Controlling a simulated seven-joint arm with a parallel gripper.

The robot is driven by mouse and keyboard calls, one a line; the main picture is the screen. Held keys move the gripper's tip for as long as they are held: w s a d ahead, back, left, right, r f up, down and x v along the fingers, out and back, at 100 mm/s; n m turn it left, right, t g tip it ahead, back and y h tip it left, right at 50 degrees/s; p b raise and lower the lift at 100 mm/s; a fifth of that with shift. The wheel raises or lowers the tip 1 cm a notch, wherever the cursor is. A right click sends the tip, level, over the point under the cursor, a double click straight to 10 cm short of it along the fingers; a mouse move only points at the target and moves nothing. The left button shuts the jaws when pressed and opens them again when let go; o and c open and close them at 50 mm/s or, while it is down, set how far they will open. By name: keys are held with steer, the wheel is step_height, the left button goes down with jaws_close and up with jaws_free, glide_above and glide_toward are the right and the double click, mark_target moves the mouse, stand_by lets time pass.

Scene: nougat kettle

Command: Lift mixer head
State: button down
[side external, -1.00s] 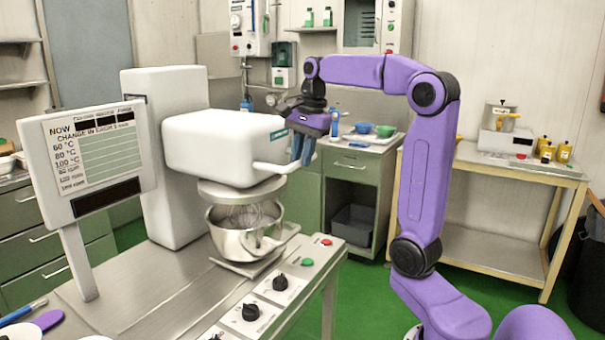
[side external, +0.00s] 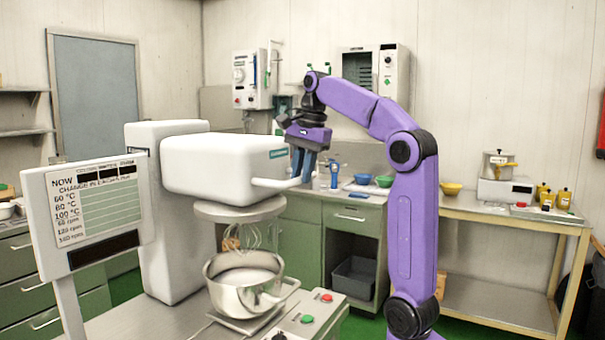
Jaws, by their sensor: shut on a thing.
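The white mixer head (side external: 225,163) sits raised above the steel bowl (side external: 240,285). The wire whisk (side external: 250,236) hangs from the round plate (side external: 240,208) under the head, and most of it shows above the bowl's rim. A white handle (side external: 272,184) sticks out from the head's right end. My gripper (side external: 303,166) points down at the handle's outer end and is shut on it. The fingers partly hide that end.
A sign board (side external: 95,207) stands at the left front. A control panel with a green button (side external: 307,319) and a red button (side external: 327,297) lies right of the bowl. Behind are green cabinets (side external: 350,222) and a side table (side external: 500,212) with several small containers.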

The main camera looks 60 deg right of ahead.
steer(key=shift+f, duration=0.1)
steer(key=c, duration=1.1)
jaws_free()
steer(key=shift+o, duration=0.2)
